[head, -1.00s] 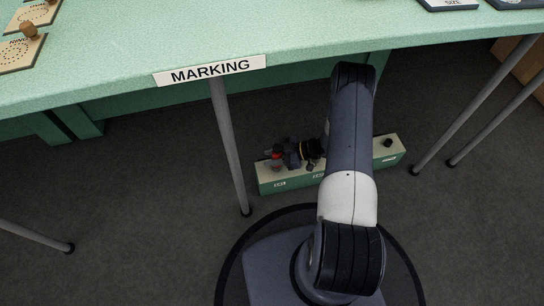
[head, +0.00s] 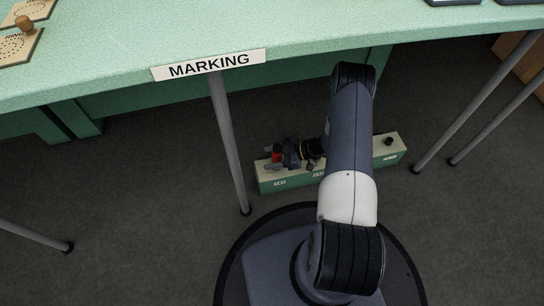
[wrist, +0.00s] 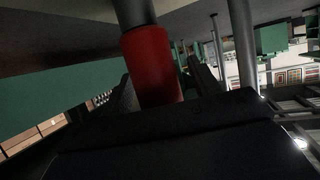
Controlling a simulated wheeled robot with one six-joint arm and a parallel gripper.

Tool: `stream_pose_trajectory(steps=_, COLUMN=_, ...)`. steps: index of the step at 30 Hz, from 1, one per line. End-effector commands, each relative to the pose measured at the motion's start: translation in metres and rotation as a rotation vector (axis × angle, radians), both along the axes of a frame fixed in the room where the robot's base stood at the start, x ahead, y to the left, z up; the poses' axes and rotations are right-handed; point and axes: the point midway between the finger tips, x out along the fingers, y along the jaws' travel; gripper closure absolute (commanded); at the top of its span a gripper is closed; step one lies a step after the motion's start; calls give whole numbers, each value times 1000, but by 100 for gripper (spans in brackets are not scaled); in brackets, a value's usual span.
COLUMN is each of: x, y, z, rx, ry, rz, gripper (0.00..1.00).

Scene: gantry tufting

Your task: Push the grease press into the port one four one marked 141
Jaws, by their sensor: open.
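A long box (head: 293,185) with a cream top and green front lies on the floor under the table. Small white labels are on its front, too blurred to read; I cannot tell which is 141. My gripper (head: 270,158) reaches over the left end of the box, jaws open. A red cylinder (head: 277,153), which looks like the grease press, stands between the fingers. In the wrist view the red cylinder (wrist: 151,65) with a dark upper part is close, between my open fingers (wrist: 165,85). Its lower end is hidden by the gripper.
The green table (head: 110,60) with a MARKING sign (head: 209,64) overhangs the box from behind. A grey table leg (head: 229,145) stands just left of the box. A black knob (head: 388,141) sits on the box's right end.

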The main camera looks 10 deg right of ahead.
Motion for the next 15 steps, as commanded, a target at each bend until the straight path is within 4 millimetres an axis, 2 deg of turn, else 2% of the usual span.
stream_pose_trajectory(steps=4, x=-1, y=-2, z=1, rx=0, ry=0, rz=-1, gripper=41)
stream_pose_trajectory(steps=7, x=-2, y=-12, z=7, rx=0, ry=0, rz=-3, gripper=41)
stream_pose_trajectory(steps=15, x=-15, y=-60, z=28, rx=-1, ry=-2, rz=-5, gripper=41)
